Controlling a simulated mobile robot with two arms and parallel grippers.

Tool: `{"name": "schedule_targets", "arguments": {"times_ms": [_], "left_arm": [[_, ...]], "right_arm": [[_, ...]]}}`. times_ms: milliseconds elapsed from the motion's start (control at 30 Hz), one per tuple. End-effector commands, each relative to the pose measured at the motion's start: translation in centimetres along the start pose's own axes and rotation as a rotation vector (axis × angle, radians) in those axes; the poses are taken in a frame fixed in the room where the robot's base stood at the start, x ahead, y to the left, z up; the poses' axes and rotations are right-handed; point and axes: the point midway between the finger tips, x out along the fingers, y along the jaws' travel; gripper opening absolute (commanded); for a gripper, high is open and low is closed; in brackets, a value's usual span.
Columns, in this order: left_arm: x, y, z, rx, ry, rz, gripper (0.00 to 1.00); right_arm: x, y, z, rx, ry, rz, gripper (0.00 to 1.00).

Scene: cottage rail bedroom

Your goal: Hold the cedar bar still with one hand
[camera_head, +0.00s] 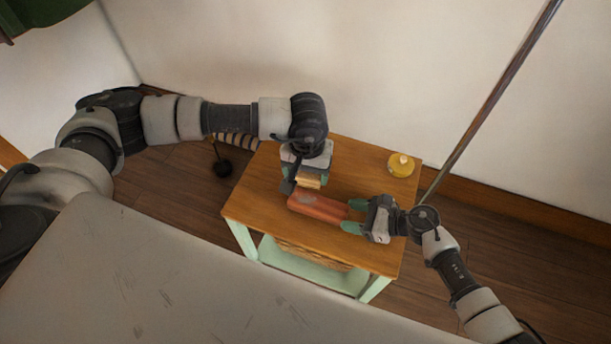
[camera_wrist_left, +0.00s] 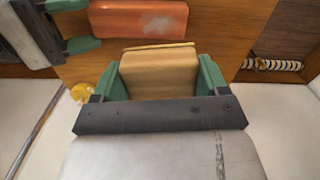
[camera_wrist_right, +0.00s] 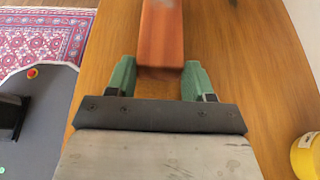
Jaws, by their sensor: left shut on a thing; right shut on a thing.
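The cedar bar (camera_head: 318,208) is a reddish-brown block lying on the small wooden table (camera_head: 255,205). A pale greyish patch shows on its top face. My right gripper (camera_head: 350,216) is shut on the bar's right end, with green fingers on either side; the bar also shows in the right wrist view (camera_wrist_right: 160,40). My left gripper (camera_head: 307,178) is shut on a tan wooden block (camera_wrist_left: 158,75) and holds it just behind the bar. In the left wrist view the cedar bar (camera_wrist_left: 138,18) lies apart from the tan block. The block's underside is hidden.
A yellow round object (camera_head: 401,165) sits at the table's back right corner. A brown pole (camera_head: 490,100) leans beside the table. A grey-white surface (camera_head: 180,285) fills the front left. The table's left front is clear.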

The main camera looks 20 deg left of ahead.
Motion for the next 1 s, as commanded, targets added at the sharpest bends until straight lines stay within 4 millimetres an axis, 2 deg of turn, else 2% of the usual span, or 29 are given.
{"name": "schedule_targets", "arguments": {"times_ms": [200, 400, 667, 1000], "left_arm": [[0.3, 0.1, -0.9, 0.307, 0.001, -0.001, 0.55], [0.6, 0.1, -1.2, 0.452, 0.001, -0.001, 0.55], [1.8, 0.1, -1.2, 0.469, 0.000, 0.000, 0.55], [4.8, 0.1, -1.2, 0.467, -0.001, -0.001, 0.55]], "right_arm": [[0.0, 0.0, 0.0, 0.000, 0.000, 0.000, 0.27], [0.0, 0.0, 0.0, 0.000, 0.000, 0.000, 0.27], [0.0, 0.0, 0.0, 0.000, 0.000, 0.000, 0.27], [0.0, 0.0, 0.0, 0.000, 0.000, 0.000, 0.27]]}}
